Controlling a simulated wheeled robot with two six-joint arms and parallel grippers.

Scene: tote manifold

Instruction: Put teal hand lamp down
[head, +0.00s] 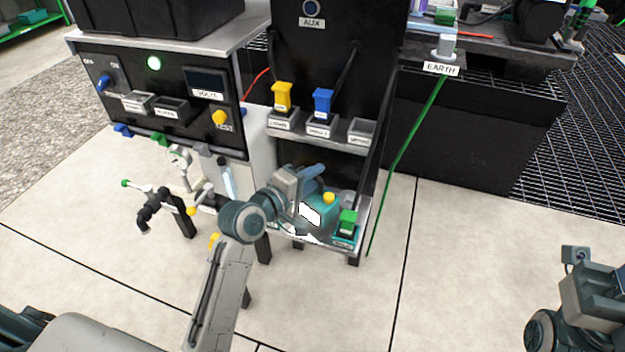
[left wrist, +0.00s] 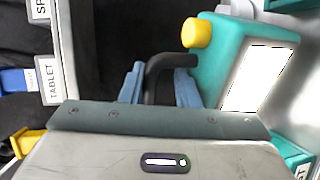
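The teal hand lamp (head: 322,208) is at the lower shelf (head: 353,252) of the black stand, with its white face lit. The left wrist view shows its teal body (left wrist: 222,65), yellow knob (left wrist: 197,33) and black handle (left wrist: 160,68). My left gripper (head: 312,178) is over the lamp; its blue fingers (left wrist: 160,88) are closed on either side of the handle. I cannot tell whether the lamp's base touches the shelf. My right gripper (head: 590,290) is at the right edge, its fingers not clear.
A green block (head: 347,222) in a teal-edged holder is close to the lamp's right. Yellow (head: 282,97) and blue (head: 323,103) blocks sit in labelled holders above. Pipes and valves (head: 160,200) stand left.

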